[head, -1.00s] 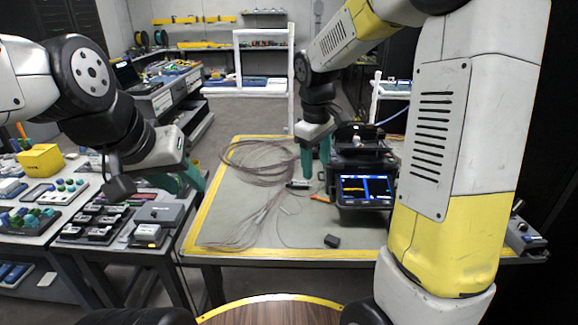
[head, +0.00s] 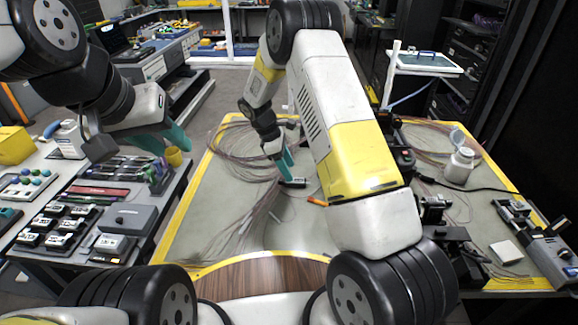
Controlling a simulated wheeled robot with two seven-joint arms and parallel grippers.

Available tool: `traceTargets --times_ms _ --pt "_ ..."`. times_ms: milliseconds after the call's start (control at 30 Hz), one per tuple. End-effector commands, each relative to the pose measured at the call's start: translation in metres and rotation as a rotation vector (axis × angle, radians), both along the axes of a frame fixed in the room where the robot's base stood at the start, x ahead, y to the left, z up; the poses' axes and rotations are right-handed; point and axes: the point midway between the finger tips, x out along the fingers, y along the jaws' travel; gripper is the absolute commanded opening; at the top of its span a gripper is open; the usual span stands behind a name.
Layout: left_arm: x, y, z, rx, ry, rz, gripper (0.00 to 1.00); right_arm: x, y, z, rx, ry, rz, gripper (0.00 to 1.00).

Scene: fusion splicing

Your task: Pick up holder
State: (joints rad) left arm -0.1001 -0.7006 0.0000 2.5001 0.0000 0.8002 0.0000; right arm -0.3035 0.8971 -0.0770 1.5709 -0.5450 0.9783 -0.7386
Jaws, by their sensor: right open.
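My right gripper (head: 285,165) has teal fingers and reaches down over the mat on the middle table. It is open, with its tips beside a small dark and pale piece (head: 292,183) that may be a holder. I cannot tell whether they touch. Several small black holder-like blocks with white labels (head: 64,222) sit on the left bench. My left gripper (head: 178,138), also teal, hangs above the far right part of that bench, over no held thing that I can see. Its jaw opening is unclear.
Loops of thin brown fibre (head: 235,150) lie on the yellow-edged table mat (head: 190,225). A small orange piece (head: 317,202) is near the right gripper. A white-capped bottle (head: 459,165) and grey devices (head: 545,245) stand at the right. My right arm hides the table's middle.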

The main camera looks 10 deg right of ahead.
Motion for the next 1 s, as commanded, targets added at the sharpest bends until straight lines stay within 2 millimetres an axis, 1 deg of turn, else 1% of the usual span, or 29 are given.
traceTargets --times_ms 167,300,367,433,600,667,700,767,800,867,900,1000 --pt "0.0 0.0 0.0 0.0 0.0 0.0 0.36 -0.001 -0.007 -0.017 -0.001 0.002 -0.001 0.58" --pt "0.0 0.0 0.0 0.0 0.0 0.0 0.36 -0.002 -0.016 -0.038 -0.001 0.002 -0.001 0.58" --pt "0.0 0.0 0.0 0.0 0.0 0.0 0.36 -0.002 -0.018 -0.044 -0.001 0.002 -0.002 0.58" --pt "0.0 0.0 0.0 0.0 0.0 0.0 0.36 -0.002 -0.02 -0.048 0.0 0.0 -0.001 0.58" --pt "0.0 0.0 0.0 0.0 0.0 0.0 0.36 -0.002 -0.02 -0.048 0.001 -0.001 -0.001 0.58" --pt "0.0 0.0 0.0 0.0 0.0 0.0 0.36 -0.002 -0.02 -0.048 0.001 -0.001 -0.001 0.48" --pt "0.0 0.0 0.0 0.0 0.0 0.0 0.36 -0.002 -0.02 -0.048 0.001 -0.001 -0.002 0.41" --pt "0.0 0.0 0.0 0.0 0.0 0.0 0.36 -0.002 -0.019 -0.048 0.001 -0.001 -0.002 0.29" --pt "0.0 0.0 0.0 0.0 0.0 0.0 0.36 -0.002 -0.019 -0.047 0.001 -0.001 -0.002 0.21" --pt "0.0 0.0 0.0 0.0 0.0 0.0 0.36 -0.002 -0.019 -0.047 0.001 -0.002 -0.001 0.09" --pt "0.0 0.0 0.0 0.0 0.0 0.0 0.36 -0.002 -0.019 -0.047 0.001 -0.001 -0.002 0.01" --pt "0.0 0.0 0.0 0.0 0.0 0.0 0.36 -0.002 -0.019 -0.047 0.001 -0.002 -0.001 0.0"
